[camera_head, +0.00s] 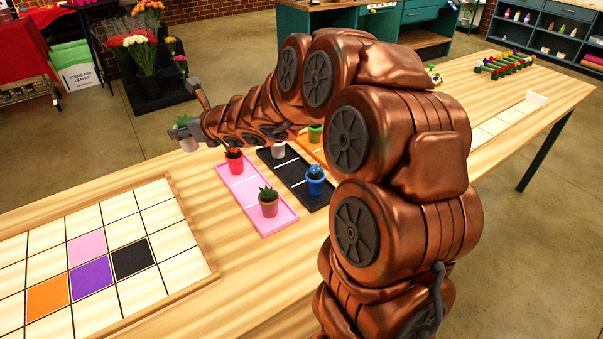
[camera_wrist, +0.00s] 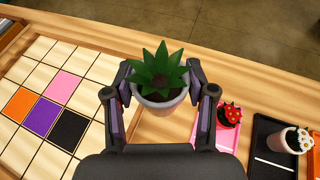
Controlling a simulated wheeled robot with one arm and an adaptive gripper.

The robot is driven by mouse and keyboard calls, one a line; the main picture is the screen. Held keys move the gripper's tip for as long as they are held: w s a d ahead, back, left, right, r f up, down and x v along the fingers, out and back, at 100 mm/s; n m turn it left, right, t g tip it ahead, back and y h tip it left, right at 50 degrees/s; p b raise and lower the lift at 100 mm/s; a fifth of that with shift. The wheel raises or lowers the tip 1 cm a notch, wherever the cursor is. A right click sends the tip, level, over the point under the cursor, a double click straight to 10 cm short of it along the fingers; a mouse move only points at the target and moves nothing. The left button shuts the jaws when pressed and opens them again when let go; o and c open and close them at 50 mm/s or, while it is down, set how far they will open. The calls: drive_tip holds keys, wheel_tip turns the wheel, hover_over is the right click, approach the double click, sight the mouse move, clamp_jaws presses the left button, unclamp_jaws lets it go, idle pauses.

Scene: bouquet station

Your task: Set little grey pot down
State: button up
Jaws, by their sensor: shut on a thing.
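The little grey pot (camera_wrist: 160,108) holds a spiky green succulent (camera_wrist: 160,72). In the wrist view it sits upright between the two fingers of my gripper (camera_wrist: 161,90), which is shut on it. In the head view my gripper (camera_head: 193,125) and the grey pot (camera_head: 189,144) are at the far side of the table, between the grid board and the pink tray. The pot appears held above the wood; its exact height I cannot tell. The grid board (camera_head: 178,226) has pale squares plus orange (camera_head: 47,297), pink (camera_head: 87,247), purple (camera_head: 92,277) and black (camera_head: 130,257) ones.
The pink tray (camera_head: 238,188) holds a red pot (camera_head: 235,162) and a terracotta pot (camera_head: 268,204). The black tray (camera_head: 293,177) holds a white pot (camera_head: 278,150) and a blue pot (camera_head: 315,183). A green pot (camera_head: 315,134) stands behind. Bare wood lies between board and trays.

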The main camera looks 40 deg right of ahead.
drive_tip(key=shift+w+d+r+b, duration=0.25)
drive_tip(key=shift+w+d+r, duration=0.15)
drive_tip(key=shift+d, duration=0.1)
drive_tip(key=shift+w+d+r+b, duration=0.25)
drive_tip(key=shift+w+d, duration=0.1)
drive_tip(key=shift+d, duration=0.15)
drive_tip(key=d+n+g+y+b, duration=0.1)
drive_tip(key=d+n+y+b, duration=0.3)
drive_tip(key=d, duration=0.8)
drive_tip(key=s+d+f+b, duration=0.3)
drive_tip(key=s+d+f, duration=0.15)
drive_tip(key=d, duration=0.25)
drive_tip(key=s+d+f+b, duration=0.2)
drive_tip(key=s+d+f, duration=0.2)
drive_tip(key=d+f, duration=0.15)
drive_tip(key=shift+g, duration=0.3)
drive_tip(key=shift+w+d+f, duration=0.1)
drive_tip(key=shift+d+f, duration=0.05)
drive_tip(key=shift+f, duration=1.3)
drive_tip(key=shift+w+d+f, duration=0.1)
drive_tip(key=shift+d+f, duration=0.05)
drive_tip(key=shift+f, duration=1.3)
drive_tip(key=shift+w+d+f, duration=0.1)
drive_tip(key=shift+d+f, duration=0.05)
drive_tip(key=shift+f, duration=1.3)
drive_tip(key=shift+f, duration=0.2)
drive_tip(key=o, duration=1.2)
drive_tip(key=shift+h, duration=0.3)
